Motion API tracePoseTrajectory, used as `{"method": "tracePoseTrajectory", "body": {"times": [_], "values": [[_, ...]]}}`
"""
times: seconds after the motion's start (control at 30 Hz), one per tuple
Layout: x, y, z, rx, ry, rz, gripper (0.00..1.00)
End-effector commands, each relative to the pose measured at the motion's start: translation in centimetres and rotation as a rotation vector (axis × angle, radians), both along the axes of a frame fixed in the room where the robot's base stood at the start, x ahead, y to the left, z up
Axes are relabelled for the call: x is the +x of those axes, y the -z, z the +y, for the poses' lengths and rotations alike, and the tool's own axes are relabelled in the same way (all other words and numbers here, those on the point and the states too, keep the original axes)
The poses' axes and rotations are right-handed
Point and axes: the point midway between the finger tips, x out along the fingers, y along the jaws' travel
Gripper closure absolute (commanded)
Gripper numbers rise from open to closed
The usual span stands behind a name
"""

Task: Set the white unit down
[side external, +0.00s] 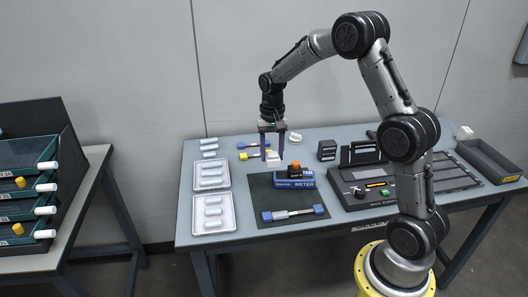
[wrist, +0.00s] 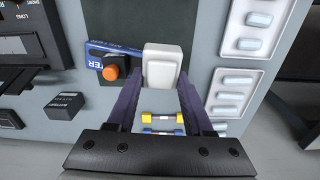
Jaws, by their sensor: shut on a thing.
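The white unit (side external: 273,151) is a small pale block between the fingers of my gripper (side external: 272,157). In the wrist view the white unit (wrist: 165,62) shows as a rounded white block at the fingertips of my gripper (wrist: 162,78), with one dark finger on each side. My gripper is shut on it and points down over the back middle of the table. It appears to be held above the table, but the exact height is hard to tell. In the wrist view it overlaps the end of the blue meter (wrist: 100,47).
The blue meter (side external: 294,182) with an orange-knobbed black block (side external: 295,168) is close by on the dark mat (side external: 262,206). White trays (side external: 228,187) are at left, a grey console (side external: 345,187) at right. Yellow-ended (wrist: 147,115) and blue-ended pieces lie behind.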

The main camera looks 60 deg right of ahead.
Motion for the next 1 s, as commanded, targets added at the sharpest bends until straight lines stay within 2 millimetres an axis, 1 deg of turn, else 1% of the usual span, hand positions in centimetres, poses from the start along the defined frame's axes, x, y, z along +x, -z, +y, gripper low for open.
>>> {"method": "tracePoseTrajectory", "body": {"times": [0.07, 0.17, 0.27, 0.33, 0.37, 0.4, 0.5, 0.6, 0.7, 0.8, 1.0], "values": [[-0.5, -0.3, 0.3, -0.001, -0.002, -0.001, 1.0], [-0.7, -0.4, 1.3, 0.0, -0.023, -0.001, 1.0], [-0.9, 0.1, 3.9, 0.001, -0.08, 0.003, 1.0], [-1.3, 1.2, 6.5, 0.001, -0.152, 0.005, 1.0], [-1.4, 1.8, 7.6, 0.001, -0.201, 0.005, 1.0], [-1.7, 2.6, 9.2, 0.001, -0.269, 0.005, 1.0], [-2.7, 4.7, 12.6, 0.002, -0.465, 0.006, 1.0], [-3.3, 6.2, 14.4, 0.002, -0.631, 0.002, 1.0], [-3.6, 7.2, 15.0, 0.0, -0.739, 0.001, 1.0], [-3.4, 7.5, 14.9, 0.0, -0.804, -0.002, 1.0], [-3.0, 7.5, 14.9, 0.0, -0.852, 0.0, 1.0]]}}
